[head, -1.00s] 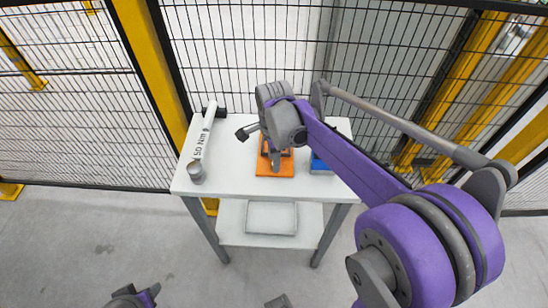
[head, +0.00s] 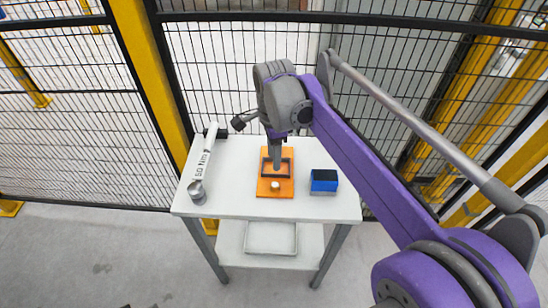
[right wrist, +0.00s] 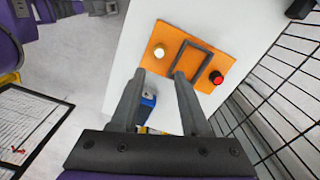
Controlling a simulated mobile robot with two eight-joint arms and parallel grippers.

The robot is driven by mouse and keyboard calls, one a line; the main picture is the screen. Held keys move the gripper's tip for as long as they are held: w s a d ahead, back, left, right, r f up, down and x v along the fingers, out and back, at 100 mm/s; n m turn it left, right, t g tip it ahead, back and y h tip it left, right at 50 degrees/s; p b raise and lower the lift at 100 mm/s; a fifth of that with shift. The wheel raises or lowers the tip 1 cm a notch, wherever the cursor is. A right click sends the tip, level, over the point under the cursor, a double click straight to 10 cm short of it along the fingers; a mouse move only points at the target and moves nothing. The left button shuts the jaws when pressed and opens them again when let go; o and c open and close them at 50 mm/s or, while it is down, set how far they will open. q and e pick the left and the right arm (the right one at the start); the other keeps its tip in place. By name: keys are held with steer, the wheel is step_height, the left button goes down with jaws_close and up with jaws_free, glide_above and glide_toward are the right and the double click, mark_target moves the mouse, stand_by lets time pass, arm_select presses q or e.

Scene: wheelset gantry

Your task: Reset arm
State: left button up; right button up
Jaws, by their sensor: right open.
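My right gripper (head: 277,158) hangs over the table, above the orange board. In the right wrist view its two fingers (right wrist: 160,76) are apart with nothing held between them. The orange board (head: 264,186) lies flat on the white table; it also shows in the right wrist view (right wrist: 172,60). It carries a dark rectangular frame (right wrist: 207,54), a white button (right wrist: 159,51) at one end and a red button (right wrist: 216,77) at the other. My left gripper is not in view.
A white torque wrench (head: 205,160) marked 50 Nm lies on the table's left, with a metal cup-like part (head: 197,192) at its near end. A blue box (head: 324,186) stands right of the board. A tray (head: 270,238) is on the lower shelf. Mesh fencing (head: 245,50) stands behind.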

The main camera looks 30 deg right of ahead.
stand_by(0.3)
steer(key=s+a+f+n+t+p, duration=0.1)
steer(key=s+a+f+n+t, duration=0.1)
steer(key=s+n, duration=0.6)
steer(key=s+a+f+n+t+p, duration=0.2)
steer(key=s+f+n, duration=0.4)
steer(key=n, duration=0.6)
steer(key=s+a+t, duration=0.1)
steer(key=s+a, duration=0.1)
steer(key=shift+a+f+n, duration=0.3)
steer(key=shift+a, duration=0.05)
steer(key=shift+w, duration=0.15)
